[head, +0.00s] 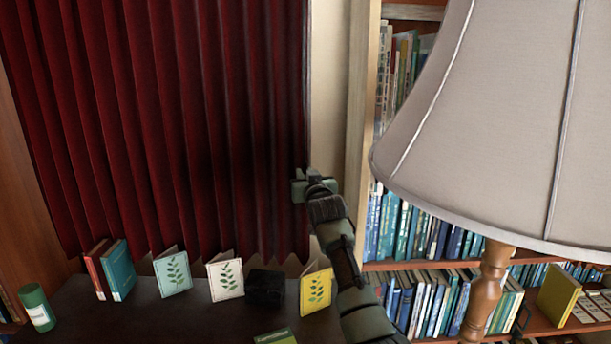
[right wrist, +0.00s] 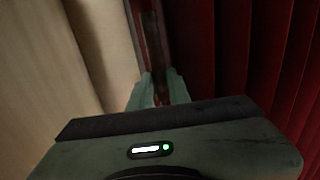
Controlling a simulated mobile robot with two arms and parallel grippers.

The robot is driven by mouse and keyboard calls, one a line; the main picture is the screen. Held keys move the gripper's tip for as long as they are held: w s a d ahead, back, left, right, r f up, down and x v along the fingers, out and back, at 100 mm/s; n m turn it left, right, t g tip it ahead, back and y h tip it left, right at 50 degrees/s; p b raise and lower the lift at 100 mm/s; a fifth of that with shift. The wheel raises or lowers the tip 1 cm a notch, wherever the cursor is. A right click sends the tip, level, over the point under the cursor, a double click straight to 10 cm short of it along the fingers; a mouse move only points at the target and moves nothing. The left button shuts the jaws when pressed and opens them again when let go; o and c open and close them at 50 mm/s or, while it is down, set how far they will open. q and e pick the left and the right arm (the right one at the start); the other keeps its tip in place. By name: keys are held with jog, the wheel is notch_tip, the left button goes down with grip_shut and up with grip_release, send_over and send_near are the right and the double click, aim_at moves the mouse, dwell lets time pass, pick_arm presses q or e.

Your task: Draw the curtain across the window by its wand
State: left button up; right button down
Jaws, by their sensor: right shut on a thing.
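The dark red curtain (head: 170,120) hangs in folds across the window area at the left and middle of the head view, its right edge near the pale wall strip. My right gripper (head: 300,186) is at that right edge, about two thirds of the way down. In the right wrist view the gripper (right wrist: 160,88) is shut around a thin dark upright wand (right wrist: 151,45), with the curtain (right wrist: 240,50) to its right. In the head view the wand is hard to tell from the curtain's edge. The window itself is hidden behind the curtain. My left gripper is not in view.
A dark ledge (head: 140,318) below the curtain holds upright cards, a black box (head: 265,287), books (head: 118,268) and a green cylinder (head: 38,307). A large lampshade (head: 490,120) stands close at right, before a bookcase (head: 360,130). Pale wall (head: 328,80) lies right of the curtain.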

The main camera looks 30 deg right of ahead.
jog(key=shift+a, duration=0.1)
jog(key=c, duration=1.3)
grip_release()
jog(key=b+v, duration=0.2)
jog(key=v, duration=0.5)
jog(key=shift+s+a+b, duration=0.1)
jog(key=shift+s+b, duration=0.2)
jog(key=shift+s, duration=0.05)
